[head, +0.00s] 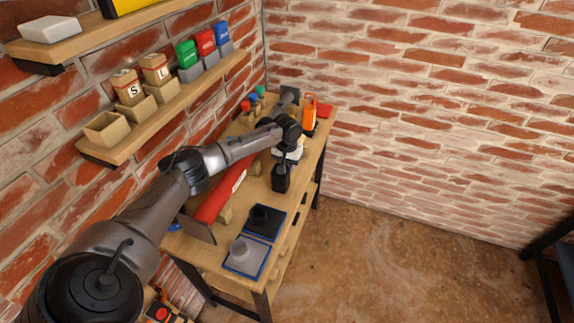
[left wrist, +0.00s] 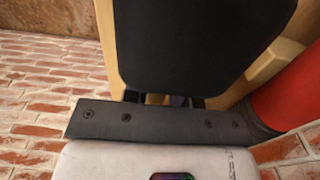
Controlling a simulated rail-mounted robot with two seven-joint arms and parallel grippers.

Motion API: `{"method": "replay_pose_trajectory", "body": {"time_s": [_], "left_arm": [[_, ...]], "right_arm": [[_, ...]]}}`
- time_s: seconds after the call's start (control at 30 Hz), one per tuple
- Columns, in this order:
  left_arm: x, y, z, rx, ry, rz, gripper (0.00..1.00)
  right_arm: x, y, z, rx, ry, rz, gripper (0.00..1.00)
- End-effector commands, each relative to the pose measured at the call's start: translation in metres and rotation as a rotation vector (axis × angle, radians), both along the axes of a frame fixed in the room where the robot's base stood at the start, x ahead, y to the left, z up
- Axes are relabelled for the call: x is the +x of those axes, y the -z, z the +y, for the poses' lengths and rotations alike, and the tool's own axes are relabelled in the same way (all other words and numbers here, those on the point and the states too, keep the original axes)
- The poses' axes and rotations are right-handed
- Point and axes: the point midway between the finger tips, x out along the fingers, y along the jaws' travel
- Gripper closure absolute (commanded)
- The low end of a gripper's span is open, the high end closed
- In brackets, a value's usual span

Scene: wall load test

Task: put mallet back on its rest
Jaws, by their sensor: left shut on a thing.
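My left arm reaches over the workbench in the head view, and its gripper (head: 284,162) points down. It is shut on what looks like the mallet, whose black blocky head (head: 281,179) shows just below the gripper. In the left wrist view the black head (left wrist: 200,40) fills the upper middle, beyond the gripper's dark bar, with the fingers (left wrist: 163,99) partly visible behind it. The mallet's handle is hidden. I cannot tell which part of the bench is the mallet's rest. My right gripper is not in view.
A long red cylinder (head: 218,198) lies along the workbench (head: 213,252) beside the mallet. Blue-edged mats (head: 234,267) bearing a grey and a black object are at the near end. An orange tool (head: 309,113) stands at the far end. A wall shelf (head: 160,117) holds several bins.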

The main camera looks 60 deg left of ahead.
Motion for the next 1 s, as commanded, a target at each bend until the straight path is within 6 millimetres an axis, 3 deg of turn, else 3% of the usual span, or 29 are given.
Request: {"method": "replay_pose_trajectory", "body": {"time_s": [0.77,0.8,1.0], "left_arm": [[0.000,0.014,0.000,0.000,0.000,-0.002,1.00],[0.000,0.014,0.000,0.000,0.000,-0.002,0.73],[0.000,0.014,0.000,0.000,0.000,-0.001,0.54]], "right_arm": [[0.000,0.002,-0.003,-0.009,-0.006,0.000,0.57],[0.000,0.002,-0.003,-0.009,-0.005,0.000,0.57],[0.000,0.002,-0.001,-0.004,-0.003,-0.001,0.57]]}}
